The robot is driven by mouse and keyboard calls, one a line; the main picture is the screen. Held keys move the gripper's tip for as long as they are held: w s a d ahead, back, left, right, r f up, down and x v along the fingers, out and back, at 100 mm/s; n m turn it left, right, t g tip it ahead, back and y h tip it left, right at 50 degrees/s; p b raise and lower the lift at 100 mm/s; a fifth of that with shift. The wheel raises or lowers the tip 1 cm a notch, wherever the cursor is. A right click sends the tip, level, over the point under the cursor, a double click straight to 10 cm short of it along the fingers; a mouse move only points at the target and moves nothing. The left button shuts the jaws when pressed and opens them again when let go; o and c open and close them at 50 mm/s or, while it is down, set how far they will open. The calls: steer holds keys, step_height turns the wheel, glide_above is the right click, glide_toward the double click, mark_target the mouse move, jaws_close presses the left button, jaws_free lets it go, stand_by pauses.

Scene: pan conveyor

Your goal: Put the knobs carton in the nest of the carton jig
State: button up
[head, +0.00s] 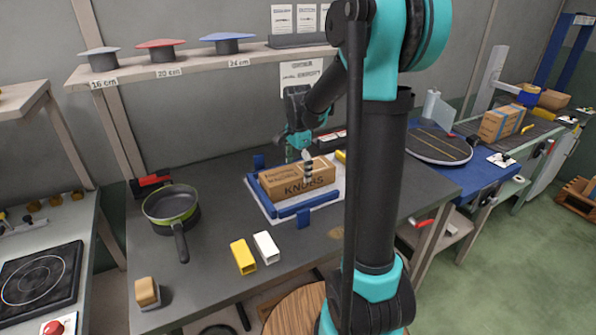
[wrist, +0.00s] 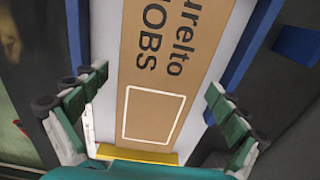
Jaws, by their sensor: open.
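The brown knobs carton (head: 282,189) lies on the white base of the carton jig (head: 258,196), between its blue rails. It looks flat; whether it is fully seated I cannot tell. In the wrist view the carton (wrist: 157,75) runs between white strips of base, with a blue rail (wrist: 245,45) to the right. My gripper (head: 299,166) is over the carton in the head view. In the wrist view its fingers (wrist: 150,95) are spread wide, one on each side of the carton, with visible gaps to it.
A green-rimmed pan (head: 170,204) stands left on the dark bench. A yellow block (head: 243,257) and a white block (head: 266,247) lie in front of the jig. A shelf (head: 190,62) with lids runs behind. A taped carton (head: 502,124) stands far right.

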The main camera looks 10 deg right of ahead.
mark_target(298, 170)
step_height(298, 170, up, 12)
stand_by(0.5)
steer(key=shift+f, duration=0.1)
